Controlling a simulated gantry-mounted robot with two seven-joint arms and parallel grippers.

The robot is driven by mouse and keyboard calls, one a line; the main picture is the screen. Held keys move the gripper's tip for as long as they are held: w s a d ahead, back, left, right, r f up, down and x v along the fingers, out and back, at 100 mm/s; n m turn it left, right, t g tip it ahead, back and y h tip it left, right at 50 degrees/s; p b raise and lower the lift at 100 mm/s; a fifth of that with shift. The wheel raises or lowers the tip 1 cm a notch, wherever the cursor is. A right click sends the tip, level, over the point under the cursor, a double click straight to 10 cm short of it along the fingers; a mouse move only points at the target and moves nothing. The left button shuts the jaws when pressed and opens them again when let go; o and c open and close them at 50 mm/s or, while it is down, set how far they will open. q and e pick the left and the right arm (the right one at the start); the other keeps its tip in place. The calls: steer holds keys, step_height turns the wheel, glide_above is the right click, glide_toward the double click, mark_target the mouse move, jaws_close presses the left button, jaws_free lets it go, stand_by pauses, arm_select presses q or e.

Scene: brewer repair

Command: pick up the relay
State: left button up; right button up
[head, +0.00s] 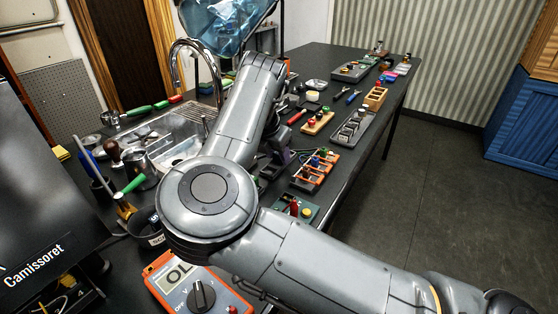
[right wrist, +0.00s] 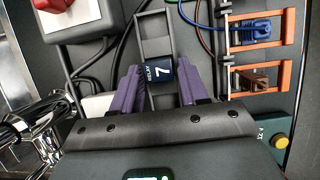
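The relay (right wrist: 159,71), a small dark block marked "RELAY 7", shows in the right wrist view in a narrow grey holder (right wrist: 153,25). My right gripper (right wrist: 159,68) has its two purple fingers on either side of the relay, very close to its sides. I cannot tell whether they press on it. In the head view my right gripper (head: 276,160) is partly hidden behind my own arm, and the relay does not show there. My left gripper is in neither view.
An orange rack (head: 315,170) with coloured plugs stands right of the gripper, near a green board (head: 304,208). An orange multimeter (head: 197,292) lies in front. A sink (head: 170,133) is at left. Trays of parts line the table behind. Cables (right wrist: 95,60) run left of the relay.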

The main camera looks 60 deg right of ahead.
steer(key=c, duration=0.7)
steer(key=shift+r, duration=0.2)
